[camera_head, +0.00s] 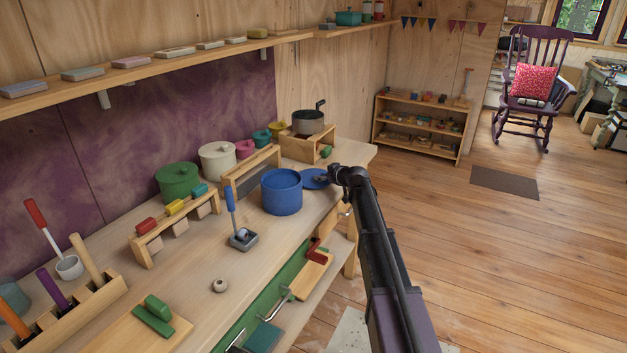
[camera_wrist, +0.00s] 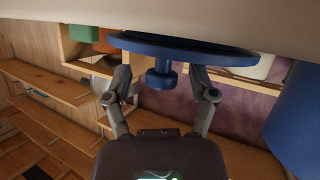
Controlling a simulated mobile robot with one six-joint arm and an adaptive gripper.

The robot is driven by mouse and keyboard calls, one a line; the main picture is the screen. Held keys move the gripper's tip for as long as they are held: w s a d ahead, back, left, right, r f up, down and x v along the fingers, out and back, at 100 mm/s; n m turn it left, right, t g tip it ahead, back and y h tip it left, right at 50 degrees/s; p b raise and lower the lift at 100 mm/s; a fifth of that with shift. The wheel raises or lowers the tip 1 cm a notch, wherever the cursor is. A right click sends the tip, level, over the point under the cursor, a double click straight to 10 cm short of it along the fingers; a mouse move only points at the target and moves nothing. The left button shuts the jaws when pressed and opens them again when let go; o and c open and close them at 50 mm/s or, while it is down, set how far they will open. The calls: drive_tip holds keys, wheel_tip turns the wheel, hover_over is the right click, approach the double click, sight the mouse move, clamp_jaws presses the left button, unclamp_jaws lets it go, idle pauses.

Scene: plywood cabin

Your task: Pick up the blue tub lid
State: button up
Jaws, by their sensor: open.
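The blue tub lid (camera_head: 313,177) lies on the workbench, just right of the open blue tub (camera_head: 282,196). In the wrist view the lid (camera_wrist: 195,51) is a wide blue disc with a round knob (camera_wrist: 161,79). My gripper (camera_wrist: 161,82) is open, with one finger on each side of the knob and a visible gap beside it. In the head view my gripper (camera_head: 332,178) is at the lid's right side and hides part of it. The tub (camera_wrist: 302,125) also shows at the right of the wrist view.
A wooden box with a dark pot (camera_head: 308,122) stands behind the lid. Green (camera_head: 178,182) and cream (camera_head: 217,161) lidded tubs stand along the wall. A block stand (camera_head: 160,225) and a blue-handled tool (camera_head: 231,205) are left of the blue tub. Open floor lies right of the bench.

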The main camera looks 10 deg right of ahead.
clamp_jaws()
drive_tip(key=shift+r, duration=0.15)
wheel_tip(320, 180, up, 10)
drive_tip(key=p, duration=1)
idle(0.8)
